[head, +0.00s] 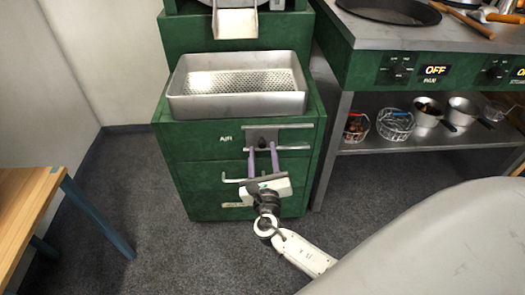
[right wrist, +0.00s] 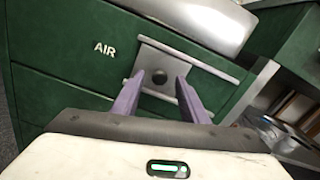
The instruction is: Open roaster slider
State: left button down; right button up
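The green roaster cabinet (head: 190,165) stands at the centre of the head view. On its front, beside the word AIR, is a metal slider plate (head: 290,127) with a dark round knob; the right wrist view shows the plate (right wrist: 172,59) and the knob (right wrist: 160,77) closely. My right gripper (head: 262,149) points at the plate with its two purple fingers apart. In the right wrist view the fingertips (right wrist: 160,75) lie on either side of the knob, with gaps showing. I cannot tell whether they touch the plate. My left gripper is not in view.
A perforated metal tray (head: 237,105) sits on the cabinet below a chute (head: 235,22). A bar handle (head: 231,180) shows lower on the front. A counter with a shelf (head: 430,143) of baskets and pots stands right. A wooden table (head: 25,205) is at left.

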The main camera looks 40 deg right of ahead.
jog(key=shift+x, duration=0.9)
jog(key=shift+w+d, duration=0.1)
jog(key=shift+w, duration=0.05)
grip_shut()
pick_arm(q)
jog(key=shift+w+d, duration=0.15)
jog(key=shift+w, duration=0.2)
